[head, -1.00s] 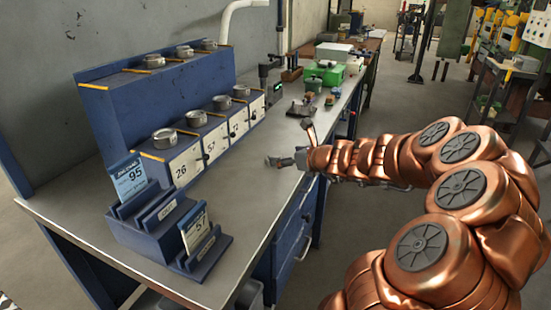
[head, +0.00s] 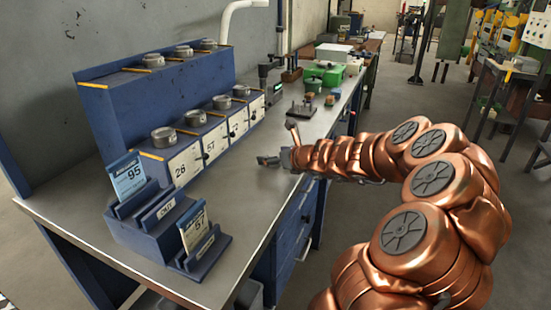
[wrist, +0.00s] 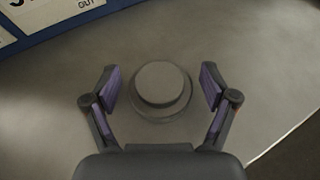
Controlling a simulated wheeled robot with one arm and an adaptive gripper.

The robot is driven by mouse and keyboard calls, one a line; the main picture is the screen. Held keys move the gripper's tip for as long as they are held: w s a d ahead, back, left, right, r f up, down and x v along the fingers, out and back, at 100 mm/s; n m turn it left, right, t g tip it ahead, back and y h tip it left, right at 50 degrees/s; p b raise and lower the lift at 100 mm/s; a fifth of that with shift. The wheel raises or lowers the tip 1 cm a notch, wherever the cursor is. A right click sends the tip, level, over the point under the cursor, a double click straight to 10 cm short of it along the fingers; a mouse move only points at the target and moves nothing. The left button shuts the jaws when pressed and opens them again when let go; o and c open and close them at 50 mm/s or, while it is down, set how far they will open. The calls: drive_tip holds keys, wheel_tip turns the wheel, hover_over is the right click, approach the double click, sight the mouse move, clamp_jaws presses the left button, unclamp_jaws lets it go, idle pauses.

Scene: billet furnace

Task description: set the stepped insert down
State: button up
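The stepped insert (wrist: 160,88) is a grey round piece with a smaller round step on a wider one. In the wrist view it stands on the grey bench top between the two fingers of my gripper (wrist: 160,88). My gripper is open, with a visible gap between each purple finger pad and the insert. In the head view my gripper (head: 278,152) is low over the bench top (head: 235,205), right of the numbered blue rack. The insert cannot be made out there.
The blue stepped rack (head: 150,100) with several grey ring pieces stands at the left. A card holder (head: 160,225) with cards 95 and 57 is at the near end. A green box (head: 324,73) stands farther back. The bench top around my gripper is clear.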

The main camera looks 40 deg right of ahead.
clamp_jaws()
idle(0.5)
drive_tip(key=shift+r, duration=0.1)
